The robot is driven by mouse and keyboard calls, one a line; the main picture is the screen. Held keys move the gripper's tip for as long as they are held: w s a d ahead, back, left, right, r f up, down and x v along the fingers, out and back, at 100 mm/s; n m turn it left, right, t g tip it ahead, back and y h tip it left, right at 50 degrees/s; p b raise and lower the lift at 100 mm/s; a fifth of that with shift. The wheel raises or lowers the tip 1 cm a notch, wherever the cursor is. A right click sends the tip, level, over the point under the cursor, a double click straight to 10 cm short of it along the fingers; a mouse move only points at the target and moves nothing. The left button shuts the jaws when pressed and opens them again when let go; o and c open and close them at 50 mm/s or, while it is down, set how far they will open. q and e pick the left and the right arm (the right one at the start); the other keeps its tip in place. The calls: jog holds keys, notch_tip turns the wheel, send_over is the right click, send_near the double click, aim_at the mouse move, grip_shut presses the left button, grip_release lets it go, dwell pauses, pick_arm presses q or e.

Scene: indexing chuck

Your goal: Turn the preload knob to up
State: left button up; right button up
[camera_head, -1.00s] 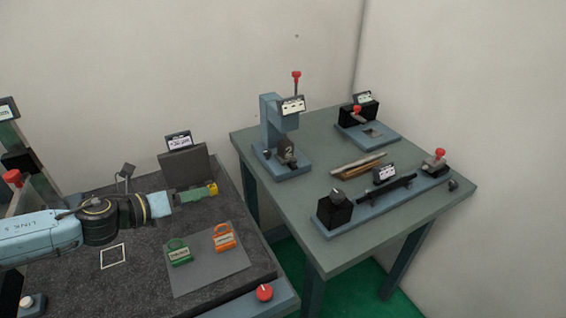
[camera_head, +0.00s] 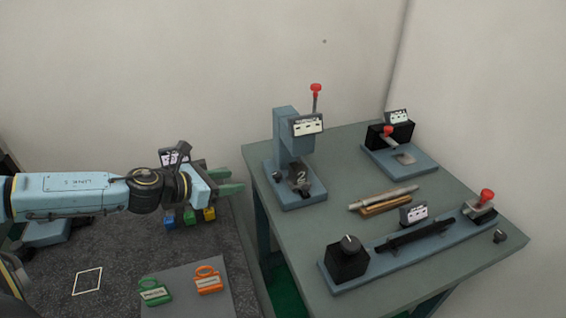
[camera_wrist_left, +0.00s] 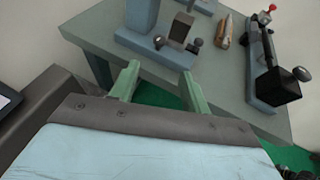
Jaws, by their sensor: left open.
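A dark round knob (camera_head: 349,242) with a light pointer mark sits on a black box (camera_head: 347,266) at the near-left end of a long blue fixture on the green-grey table. I cannot read a preload label. In the left wrist view the knob (camera_wrist_left: 302,74) shows at the right, on its black box (camera_wrist_left: 274,88). My left gripper (camera_head: 230,181) is open and empty, left of the table and well apart from the knob. Its two green fingers also show in the left wrist view (camera_wrist_left: 160,86). My right gripper is not in view.
A blue press (camera_head: 287,140) with a red-topped lever and a plate marked 2 stands at the table's back left. Rods (camera_head: 382,201) lie mid-table. A black-and-blue fixture (camera_head: 390,136) stands behind. Green (camera_head: 154,291) and orange (camera_head: 208,281) tags lie on a grey mat.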

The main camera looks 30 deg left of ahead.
aim_at(274, 175)
pick_arm(q)
jog(key=shift+p+x, duration=1.25)
jog(key=shift+x, duration=5.6)
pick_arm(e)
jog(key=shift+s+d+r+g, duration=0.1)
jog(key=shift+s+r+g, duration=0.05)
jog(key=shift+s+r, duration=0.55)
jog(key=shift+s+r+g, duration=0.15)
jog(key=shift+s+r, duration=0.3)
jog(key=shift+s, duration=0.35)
pick_arm(q)
jog(key=shift+r, duration=0.15)
jog(key=shift+c, duration=0.5)
